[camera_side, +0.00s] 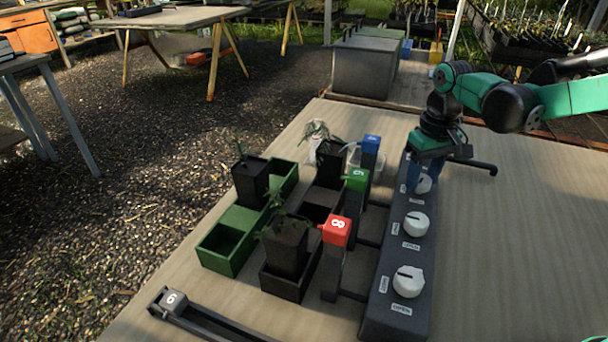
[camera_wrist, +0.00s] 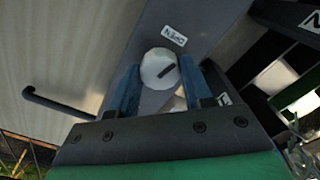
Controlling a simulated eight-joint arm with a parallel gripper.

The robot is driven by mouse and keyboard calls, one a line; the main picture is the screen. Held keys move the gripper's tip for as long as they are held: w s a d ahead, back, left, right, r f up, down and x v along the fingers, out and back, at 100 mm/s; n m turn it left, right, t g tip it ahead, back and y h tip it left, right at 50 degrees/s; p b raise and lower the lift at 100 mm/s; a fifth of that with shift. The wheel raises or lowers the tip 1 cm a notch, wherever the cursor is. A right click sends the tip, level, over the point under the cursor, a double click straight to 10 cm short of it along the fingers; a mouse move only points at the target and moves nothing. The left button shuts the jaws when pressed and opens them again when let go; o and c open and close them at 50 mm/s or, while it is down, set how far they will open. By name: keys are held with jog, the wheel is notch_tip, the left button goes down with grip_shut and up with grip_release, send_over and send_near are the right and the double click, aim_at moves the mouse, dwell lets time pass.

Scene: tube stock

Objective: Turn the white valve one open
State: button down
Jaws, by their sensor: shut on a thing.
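A dark grey valve box (camera_side: 385,310) carries a row of three white knobs. My gripper (camera_side: 418,180) is at the far knob (camera_side: 425,184), pointing down. In the wrist view the white knob (camera_wrist: 155,64) sits between my two blue fingers (camera_wrist: 158,84), which are shut on its sides. A short dark mark on the knob slants toward the right, between the OPEN label (camera_wrist: 173,36) and a second, partly hidden label. The middle knob (camera_side: 416,224) and the near knob (camera_side: 408,281) stand free. In the side view my fingers partly hide the far knob.
Left of the box stand posts with a blue (camera_side: 371,145), a green (camera_side: 356,180) and a red block (camera_side: 336,231). Potted plants stand in green (camera_side: 222,258) and black trays beyond them. The table (camera_side: 520,260) to the right is mostly clear.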

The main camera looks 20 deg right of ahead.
aim_at(423, 178)
jog(key=shift+n, duration=1.4)
jog(key=shift+c, duration=1.8)
grip_release()
jog(key=shift+r, duration=0.1)
jog(key=shift+r, duration=2.7)
